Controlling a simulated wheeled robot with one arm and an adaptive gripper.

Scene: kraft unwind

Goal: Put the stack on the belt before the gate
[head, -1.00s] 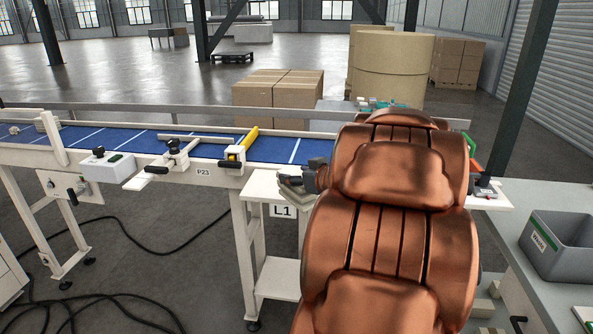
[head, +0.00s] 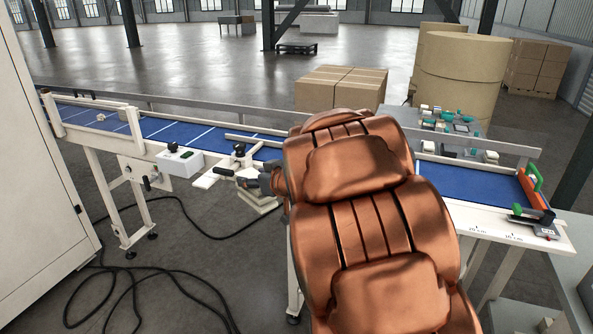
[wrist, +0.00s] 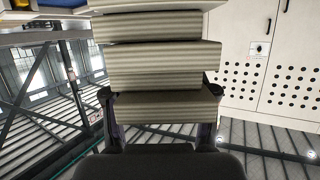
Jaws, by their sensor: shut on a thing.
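The stack (head: 258,196), pale grey-beige layered slabs, shows at the left of my arm in the head view. My gripper (head: 268,182) is shut on it, partly hidden by my copper arm. In the wrist view the stack (wrist: 165,65) fills the upper middle, its lowest slab between the two fingers (wrist: 160,108). The blue belt (head: 180,132) runs behind the stack, which appears at the belt's near side, by the black-knobbed clamp (head: 238,152). The stack's height over the frame cannot be told. My arm hides the middle of the belt; no yellow gate shows now.
A white control box (head: 180,162) sits on the near rail. An orange end piece with a green handle (head: 532,185) stands at the belt's right end. Small parts (head: 455,125) lie behind the belt. A white cabinet (head: 45,170) stands at left; cables (head: 190,225) lie on the floor.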

